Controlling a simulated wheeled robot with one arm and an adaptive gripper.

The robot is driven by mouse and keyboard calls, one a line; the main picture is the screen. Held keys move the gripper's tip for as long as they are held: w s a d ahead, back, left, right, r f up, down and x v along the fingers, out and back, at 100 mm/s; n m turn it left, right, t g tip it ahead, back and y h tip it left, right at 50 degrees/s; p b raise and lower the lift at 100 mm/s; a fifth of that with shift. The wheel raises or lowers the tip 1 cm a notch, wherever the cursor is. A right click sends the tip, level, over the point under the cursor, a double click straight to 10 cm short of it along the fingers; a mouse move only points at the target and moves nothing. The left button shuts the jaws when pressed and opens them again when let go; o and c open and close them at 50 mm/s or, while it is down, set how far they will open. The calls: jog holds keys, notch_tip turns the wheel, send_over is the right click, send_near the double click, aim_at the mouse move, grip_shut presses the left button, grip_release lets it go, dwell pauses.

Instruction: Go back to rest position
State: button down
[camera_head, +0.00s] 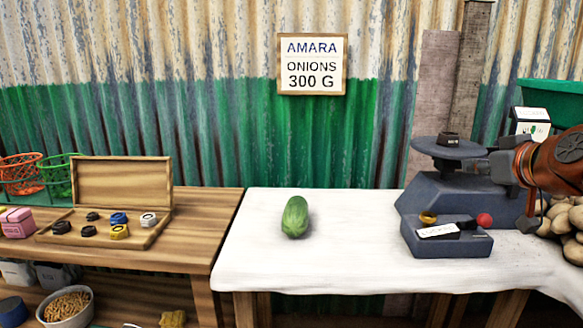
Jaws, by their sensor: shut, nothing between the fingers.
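My gripper (492,166) is at the right, reaching leftward at the end of my orange-brown arm. It is shut, with nothing seen in it. It is close to the right side of the dark blue balance scale (420,196), just below the rim of its round pan (450,149). I cannot tell whether it touches the scale. A small black weight (449,138) sits on the pan. A yellow weight (428,217) and a red ball-like thing (484,220) are on the scale's low front part, beside a white label (438,231).
A green vegetable (295,217) lies on the white-covered table (340,260), with clear cloth around it. An open wooden box (150,235) of several weights is on the left table. Potatoes (565,218) and a green crate (555,98) crowd the right edge.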

jog(key=s+a+n+g+y+p, duration=0.1)
jog(key=s+a+g+p, duration=0.35)
jog(key=a+p, duration=0.45)
jog(key=s+a+g+p, duration=0.4)
jog(key=s+a+p, duration=0.2)
jog(key=a+p, duration=0.3)
jog(key=s+r+m+g+h+p, duration=0.1)
jog(key=s+r+g+p, duration=0.3)
jog(key=s+p, duration=1.3)
jog(key=shift+s+a+r+m+g+h, duration=0.35)
jog(key=shift+s+m+g, duration=0.55)
jog(key=shift+s+g, duration=0.95)
jog(key=shift+s+d+f, duration=0.1)
jog(key=shift+s+f, duration=0.05)
jog(key=shift+s, duration=0.05)
